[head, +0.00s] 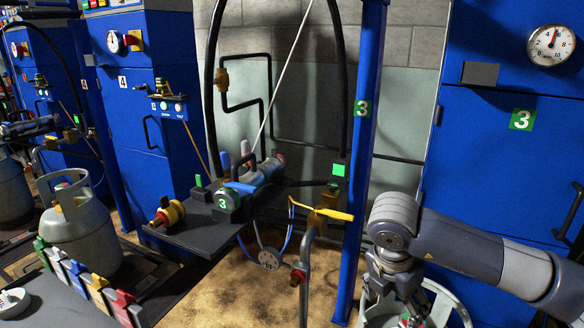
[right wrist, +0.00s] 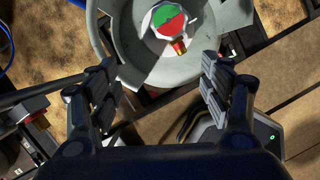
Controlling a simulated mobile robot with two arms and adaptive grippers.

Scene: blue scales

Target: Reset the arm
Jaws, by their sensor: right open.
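My right arm (head: 470,250) comes in from the right in the head view, bent downward at the wrist. My right gripper (right wrist: 160,66) is open and empty, its two dark fingers spread apart in the right wrist view. It points down over a grey gas cylinder (right wrist: 225,62) with a round collar and a red and green valve cap (right wrist: 168,20). The collar also shows at the bottom of the head view (head: 446,300), partly hidden behind my wrist. I cannot tell the height of the fingers above the cylinder. My left gripper is in neither view.
A blue post (head: 361,165) and a yellow-handled valve (head: 330,213) stand left of my right arm. A dark shelf (head: 215,240) carries a grey device. A blue cabinet (head: 495,150) is behind the arm. Another gas cylinder (head: 82,240) stands at left, behind several coloured blocks.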

